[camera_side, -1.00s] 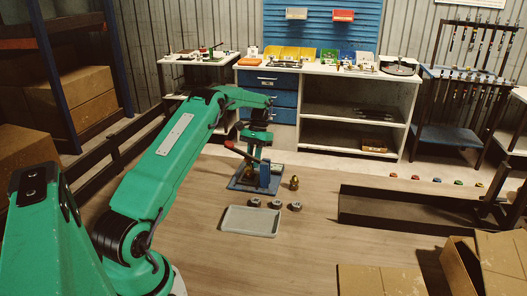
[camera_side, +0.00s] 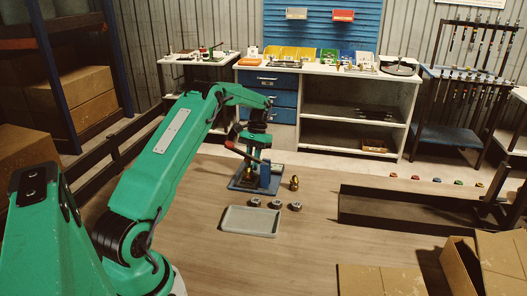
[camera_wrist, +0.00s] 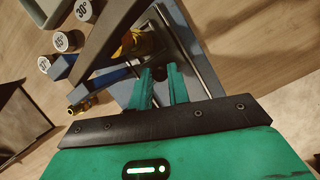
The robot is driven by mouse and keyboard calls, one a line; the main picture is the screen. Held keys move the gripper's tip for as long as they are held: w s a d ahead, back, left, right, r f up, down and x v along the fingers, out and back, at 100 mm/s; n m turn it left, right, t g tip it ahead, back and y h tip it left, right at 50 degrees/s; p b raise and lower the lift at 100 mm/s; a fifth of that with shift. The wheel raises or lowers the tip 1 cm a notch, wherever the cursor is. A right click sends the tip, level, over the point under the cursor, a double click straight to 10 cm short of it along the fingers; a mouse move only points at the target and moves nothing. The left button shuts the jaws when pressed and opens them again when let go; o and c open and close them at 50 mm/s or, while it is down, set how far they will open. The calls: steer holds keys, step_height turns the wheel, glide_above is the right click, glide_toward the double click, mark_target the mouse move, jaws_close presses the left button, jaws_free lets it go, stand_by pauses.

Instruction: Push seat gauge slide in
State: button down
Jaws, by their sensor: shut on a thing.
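The crimper stands on a blue base plate (camera_side: 244,184) on the table, with a blue upright block (camera_side: 265,174) and a lever with a red end (camera_side: 229,145). My gripper (camera_wrist: 161,80) is low over this fixture. Its two green fingers are close together, shut on a small part hidden between them. I cannot make out the seat gauge slide as a separate shape. In the wrist view, metal rods (camera_wrist: 188,55) and a dark bar (camera_wrist: 103,42) lie beyond the fingers. A brass piece (camera_wrist: 134,43) shows between the bar and the rods.
A grey tray (camera_side: 250,221) lies in front of the fixture, with several dark round pieces (camera_side: 275,204) behind it. A brass fitting (camera_side: 294,183) stands to the right. A dark trough (camera_side: 385,210) is farther right. Bare table lies between.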

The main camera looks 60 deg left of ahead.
steer(key=shift+d, duration=0.35)
steer(key=c, duration=1.3)
jaws_free()
steer(key=shift+c, duration=0.2)
steer(key=shift+a, duration=0.1)
steer(key=shift+a+r, duration=0.15)
steer(key=shift+r, duration=0.1)
steer(key=shift+v, duration=2.6)
steer(key=shift+v, duration=1)
steer(key=shift+w, duration=0.1)
